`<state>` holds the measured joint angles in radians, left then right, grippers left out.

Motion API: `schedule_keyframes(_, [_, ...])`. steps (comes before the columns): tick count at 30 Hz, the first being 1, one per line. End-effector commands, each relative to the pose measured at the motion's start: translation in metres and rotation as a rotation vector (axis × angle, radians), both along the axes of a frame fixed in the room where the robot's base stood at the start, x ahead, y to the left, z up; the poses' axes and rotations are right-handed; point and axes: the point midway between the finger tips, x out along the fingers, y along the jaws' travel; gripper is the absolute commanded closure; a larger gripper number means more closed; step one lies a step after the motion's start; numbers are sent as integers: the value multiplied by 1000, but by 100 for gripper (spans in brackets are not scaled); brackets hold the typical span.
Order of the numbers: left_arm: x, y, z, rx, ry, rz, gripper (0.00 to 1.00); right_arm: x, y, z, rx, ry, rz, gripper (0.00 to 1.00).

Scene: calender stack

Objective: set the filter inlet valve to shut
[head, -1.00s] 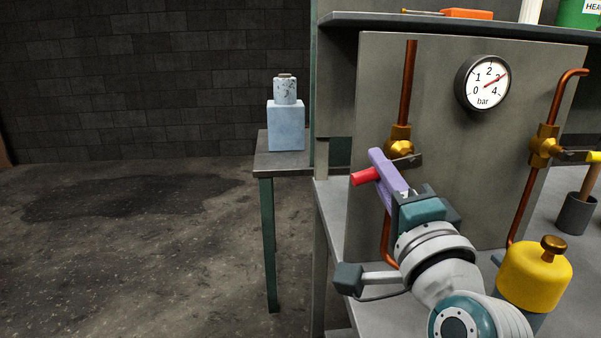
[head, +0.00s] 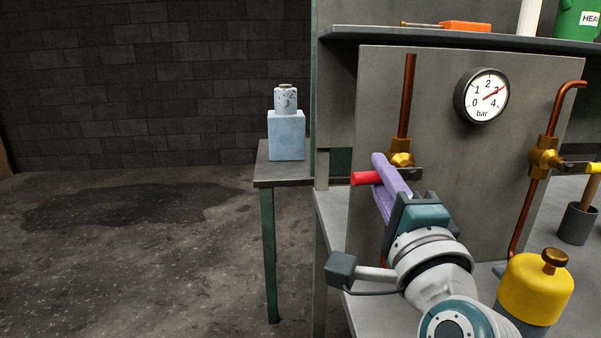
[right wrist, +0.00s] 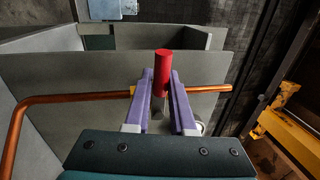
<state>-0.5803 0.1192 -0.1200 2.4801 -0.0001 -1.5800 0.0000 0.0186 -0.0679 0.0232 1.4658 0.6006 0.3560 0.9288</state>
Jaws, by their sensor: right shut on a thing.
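The left valve has a brass body (head: 401,159) on a vertical copper pipe in the head view. Its lever ends in a red grip (head: 367,178) that points left, nearly level and across the pipe. My right gripper (head: 383,168) is shut on this red grip, its purple fingers on either side. In the right wrist view the red grip (right wrist: 163,72) stands up between the two fingers (right wrist: 160,100). Part of the lever is hidden behind the fingers. No label shows which valve is the filter inlet. My left gripper is not in view.
A second brass valve (head: 543,150) with a yellow grip (head: 594,168) is at the right. A pressure gauge (head: 483,96) is on the grey panel (head: 450,140). A yellow canister (head: 536,284) stands close to my right arm. A side table (head: 264,182) is at the left.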

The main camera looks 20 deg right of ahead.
Motion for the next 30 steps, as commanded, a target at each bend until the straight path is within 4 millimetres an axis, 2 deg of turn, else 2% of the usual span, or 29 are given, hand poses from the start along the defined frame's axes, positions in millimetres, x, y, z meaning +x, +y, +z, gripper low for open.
schedule_keyframes(1, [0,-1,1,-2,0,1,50,0,0,7,-1,-17,-3,74])
schedule_keyframes(8, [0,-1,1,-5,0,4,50,0,0,4,-1,-11,-2,49])
schedule_keyframes(17, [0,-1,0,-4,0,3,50,-3,1,1,-1,-5,-1,49])
schedule_keyframes(20, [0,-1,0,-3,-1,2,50,-13,3,-2,-1,-3,0,49])
schedule_keyframes(30, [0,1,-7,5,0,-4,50,-73,18,-14,-1,-4,-1,49])
